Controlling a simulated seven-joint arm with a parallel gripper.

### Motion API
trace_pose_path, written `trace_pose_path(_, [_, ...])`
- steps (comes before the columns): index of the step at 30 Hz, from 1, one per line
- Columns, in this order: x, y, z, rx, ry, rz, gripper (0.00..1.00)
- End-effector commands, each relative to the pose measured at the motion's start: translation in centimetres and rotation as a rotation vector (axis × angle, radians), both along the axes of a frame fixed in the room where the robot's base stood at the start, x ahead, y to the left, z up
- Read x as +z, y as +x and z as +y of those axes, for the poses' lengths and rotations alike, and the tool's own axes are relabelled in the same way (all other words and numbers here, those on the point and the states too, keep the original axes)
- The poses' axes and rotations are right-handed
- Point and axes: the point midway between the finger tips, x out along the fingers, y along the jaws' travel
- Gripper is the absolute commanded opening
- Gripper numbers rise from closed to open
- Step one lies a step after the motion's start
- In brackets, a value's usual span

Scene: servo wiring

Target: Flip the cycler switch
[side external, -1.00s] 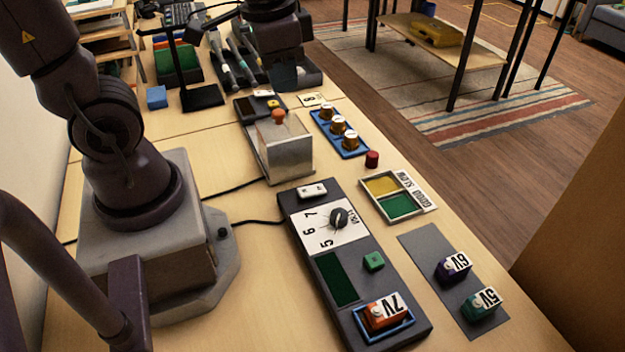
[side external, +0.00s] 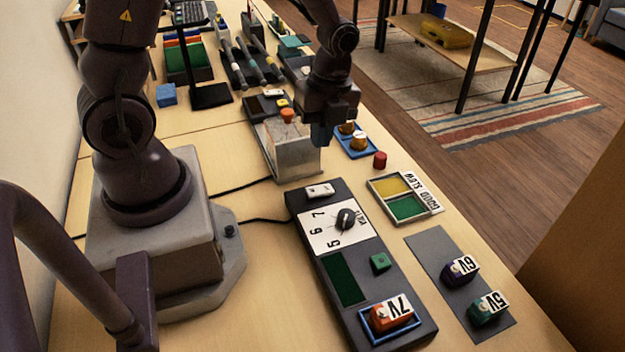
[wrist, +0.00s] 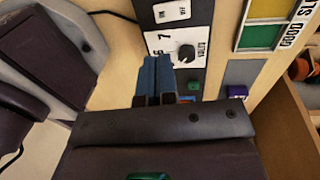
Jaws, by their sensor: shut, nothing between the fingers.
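A white ON/OFF rocker switch (side external: 319,191) sits at the far end of the dark control panel (side external: 405,338); it also shows at the top of the wrist view (wrist: 171,11). Another white switch (side external: 273,93) sits on a small dark box (side external: 254,106) behind the metal block. No readable label tells which one is the cycler switch. My gripper (side external: 321,137) is shut and empty, pointing down above the table beside the metal block, apart from both switches. Its blue fingers (wrist: 156,76) are together in the wrist view, over the panel near the dial.
The metal block (side external: 292,155) with an orange knob stands close left of my gripper. A blue tray (side external: 357,147) of brass-coloured knobs and a red cap (side external: 380,160) lie to its right.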

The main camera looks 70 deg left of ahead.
Motion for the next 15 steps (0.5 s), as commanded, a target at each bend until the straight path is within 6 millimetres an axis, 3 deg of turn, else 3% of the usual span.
trace_pose_path(9, [-7.0, -1.1, -0.1, 0.001, -0.001, 0.008, 0.00])
trace_pose_path(15, [-9.7, -1.4, 0.0, 0.001, 0.000, 0.003, 0.00])
